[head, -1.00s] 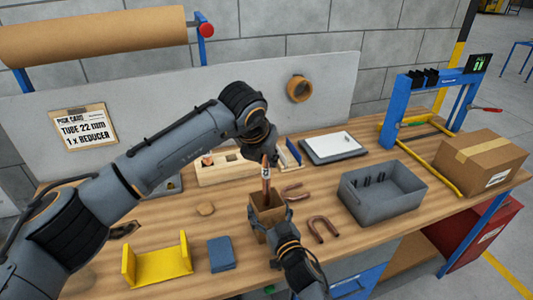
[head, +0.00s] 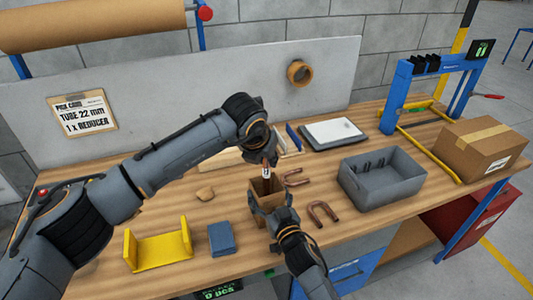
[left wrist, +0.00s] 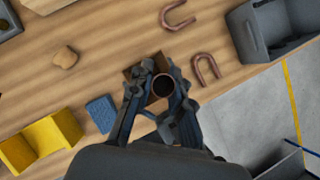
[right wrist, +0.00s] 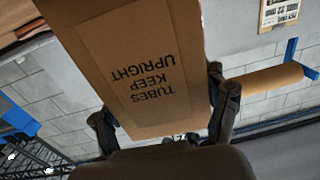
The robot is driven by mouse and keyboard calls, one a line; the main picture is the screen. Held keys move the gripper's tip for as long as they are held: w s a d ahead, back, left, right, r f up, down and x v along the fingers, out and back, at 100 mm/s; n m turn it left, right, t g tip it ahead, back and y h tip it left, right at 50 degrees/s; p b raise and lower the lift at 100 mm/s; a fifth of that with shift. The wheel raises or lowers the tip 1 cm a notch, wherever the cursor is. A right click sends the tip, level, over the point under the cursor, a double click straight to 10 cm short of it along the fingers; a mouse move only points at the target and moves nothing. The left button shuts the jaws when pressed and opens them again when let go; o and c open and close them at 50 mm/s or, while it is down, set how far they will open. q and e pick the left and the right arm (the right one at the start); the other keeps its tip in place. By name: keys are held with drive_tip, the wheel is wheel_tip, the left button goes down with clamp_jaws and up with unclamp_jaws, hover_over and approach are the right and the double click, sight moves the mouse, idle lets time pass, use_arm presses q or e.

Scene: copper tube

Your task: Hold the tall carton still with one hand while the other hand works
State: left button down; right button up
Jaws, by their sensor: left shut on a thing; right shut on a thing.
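The tall brown carton (head: 268,198) stands open-topped near the front of the bench. My right gripper (head: 283,216) is shut on its near side; in the right wrist view the carton (right wrist: 140,60) shows a "TUBES KEEP UPRIGHT" label between the fingers (right wrist: 166,108). My left gripper (head: 267,163) is shut on a copper tube (head: 266,173), directly above the carton's mouth. The tube's lower part is hidden, apparently inside the carton. In the left wrist view the tube (left wrist: 163,86) shows end-on between the fingers, with a carton edge (left wrist: 131,72) behind.
A grey bin (head: 385,190), a closed box (head: 483,146) and a blue frame (head: 400,95) are farther right. A yellow bracket (head: 160,252) and a blue block (head: 221,239) lie left.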

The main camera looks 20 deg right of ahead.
use_arm(q)
drive_tip(key=shift+f, duration=1.45)
drive_tip(key=shift+w+d, duration=0.8)
drive_tip(key=shift+w, duration=0.15)
drive_tip(key=c, duration=1.2)
unclamp_jaws()
drive_tip(key=shift+o, duration=0.2)
